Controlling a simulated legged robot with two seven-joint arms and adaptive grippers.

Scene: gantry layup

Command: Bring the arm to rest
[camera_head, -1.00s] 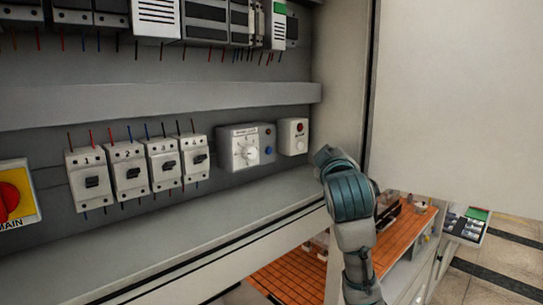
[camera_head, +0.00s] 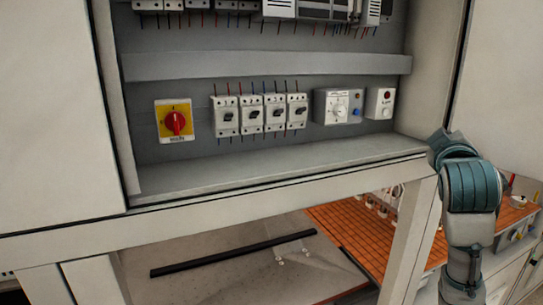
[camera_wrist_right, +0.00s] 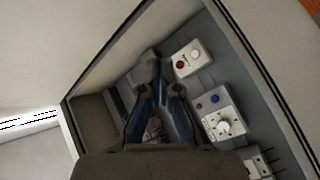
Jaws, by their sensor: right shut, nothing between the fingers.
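My right arm (camera_head: 470,190) shows at the right of the head view, in front of the right edge of an open electrical cabinet. Its fingers cannot be made out there. In the right wrist view my right gripper (camera_wrist_right: 157,70) is shut and empty, with its blue-lined fingers converging at the tips. It points toward the cabinet's inside and appears apart from the devices. My left gripper is in neither view.
The cabinet holds a red-yellow main switch (camera_head: 175,121), several breakers (camera_head: 250,115), a dial box (camera_head: 338,107) and a small button box (camera_head: 379,103). A cabinet ledge (camera_head: 280,172) runs below. An orange bench top (camera_head: 355,235) lies behind the frame post (camera_head: 411,235).

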